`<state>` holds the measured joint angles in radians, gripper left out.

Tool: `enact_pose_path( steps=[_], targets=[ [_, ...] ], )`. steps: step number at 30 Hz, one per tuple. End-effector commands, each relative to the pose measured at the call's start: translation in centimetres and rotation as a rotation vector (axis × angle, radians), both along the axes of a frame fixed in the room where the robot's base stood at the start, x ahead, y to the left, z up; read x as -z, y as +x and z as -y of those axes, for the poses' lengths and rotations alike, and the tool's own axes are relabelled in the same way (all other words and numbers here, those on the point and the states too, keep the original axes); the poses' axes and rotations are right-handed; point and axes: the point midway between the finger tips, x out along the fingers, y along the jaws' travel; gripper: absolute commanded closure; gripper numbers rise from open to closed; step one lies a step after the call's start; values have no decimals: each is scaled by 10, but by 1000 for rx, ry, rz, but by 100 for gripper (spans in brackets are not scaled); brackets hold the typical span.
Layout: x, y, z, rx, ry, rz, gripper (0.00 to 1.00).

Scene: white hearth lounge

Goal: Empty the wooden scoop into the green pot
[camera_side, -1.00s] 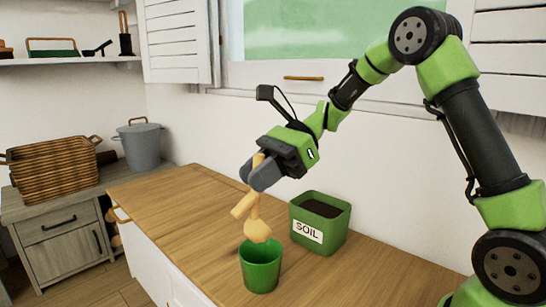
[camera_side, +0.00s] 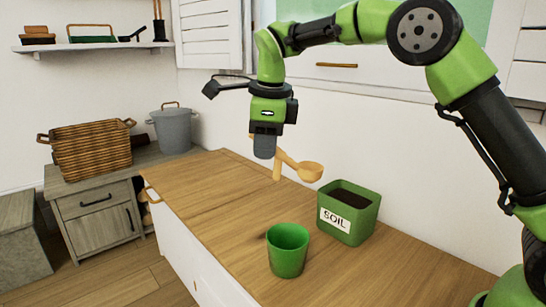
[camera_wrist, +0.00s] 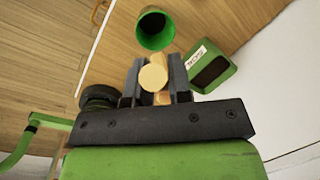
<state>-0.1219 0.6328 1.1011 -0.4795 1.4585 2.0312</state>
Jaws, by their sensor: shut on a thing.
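My gripper (camera_side: 264,152) points down, shut on the wooden scoop (camera_side: 311,172), above the counter behind the green pot (camera_side: 288,252). The scoop's bowl sticks out to the right, roughly level, with its opening up; I see no soil in it. The green pot stands upright on the counter, apart from the scoop. It also shows in the wrist view (camera_wrist: 170,36), with a dark inside; I cannot tell if that is soil or shadow.
A green box labelled SOIL (camera_side: 330,232), holding dark soil, stands right of and behind the pot, near the wall. The wooden counter (camera_side: 205,190) is clear on the left. A wicker basket (camera_side: 92,150) and grey lidded bin (camera_side: 172,130) stand farther off.

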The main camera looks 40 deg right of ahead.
Motion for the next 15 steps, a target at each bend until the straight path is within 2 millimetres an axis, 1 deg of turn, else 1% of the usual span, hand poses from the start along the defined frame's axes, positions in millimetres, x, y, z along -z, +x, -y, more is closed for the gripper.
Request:
enact_pose_path(
  steps=[1,8,10,14,15],
  targets=[
    [-3,3,-1,15,-9,-3,100],
    [-10,9,-1,51,-30,-22,100],
    [3,8,0,49,-42,-38,100],
    [20,8,0,49,-59,-47,100],
    [27,8,0,48,-65,-53,100]
  ],
)
